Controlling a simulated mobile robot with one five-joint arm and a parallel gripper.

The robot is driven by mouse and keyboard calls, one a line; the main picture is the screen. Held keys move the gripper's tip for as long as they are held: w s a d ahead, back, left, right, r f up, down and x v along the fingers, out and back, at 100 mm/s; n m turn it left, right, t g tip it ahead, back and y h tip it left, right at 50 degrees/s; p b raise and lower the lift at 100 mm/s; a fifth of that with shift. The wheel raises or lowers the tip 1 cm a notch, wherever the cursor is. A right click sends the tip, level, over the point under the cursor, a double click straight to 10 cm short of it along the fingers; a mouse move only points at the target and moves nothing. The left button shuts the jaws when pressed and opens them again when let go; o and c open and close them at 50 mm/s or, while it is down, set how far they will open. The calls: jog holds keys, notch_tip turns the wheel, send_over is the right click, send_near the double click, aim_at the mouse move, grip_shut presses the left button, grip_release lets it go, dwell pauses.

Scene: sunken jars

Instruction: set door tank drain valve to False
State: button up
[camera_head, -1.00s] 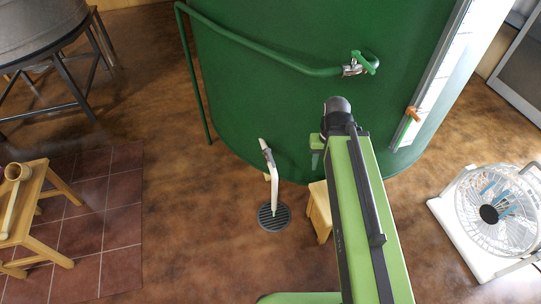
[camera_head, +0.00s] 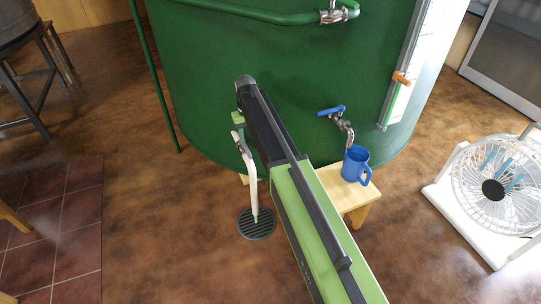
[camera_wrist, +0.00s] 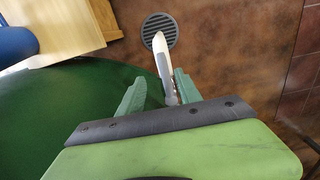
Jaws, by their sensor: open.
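The green tank (camera_head: 300,110) fills the upper middle of the head view. A pale drain pipe (camera_head: 251,190) runs from low on the tank down to a round floor grate (camera_head: 257,224). The pipe's upper end, where a valve handle would be, is partly covered by my arm and cannot be made out clearly. In the wrist view the pipe (camera_wrist: 162,58) reaches between the green fingers of my gripper (camera_wrist: 160,79), which are spread apart. The grate (camera_wrist: 160,30) lies beyond them. I cannot tell whether a finger touches the pipe.
A blue-handled tap (camera_head: 337,117) sits above a blue mug (camera_head: 355,164) on a wooden stool (camera_head: 336,180), right of my arm. A white fan (camera_head: 500,185) stands at right.

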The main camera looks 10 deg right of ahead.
aim_at(248, 150)
jog(key=shift+w+a+f, duration=0.5)
jog(key=shift+w+f, duration=0.1)
jog(key=shift+f, duration=0.05)
jog(key=shift+r, duration=0.1)
notch_tip(248, 150, down, 8)
jog(key=b, duration=0.8)
jog(key=shift+r, duration=0.1)
grip_shut()
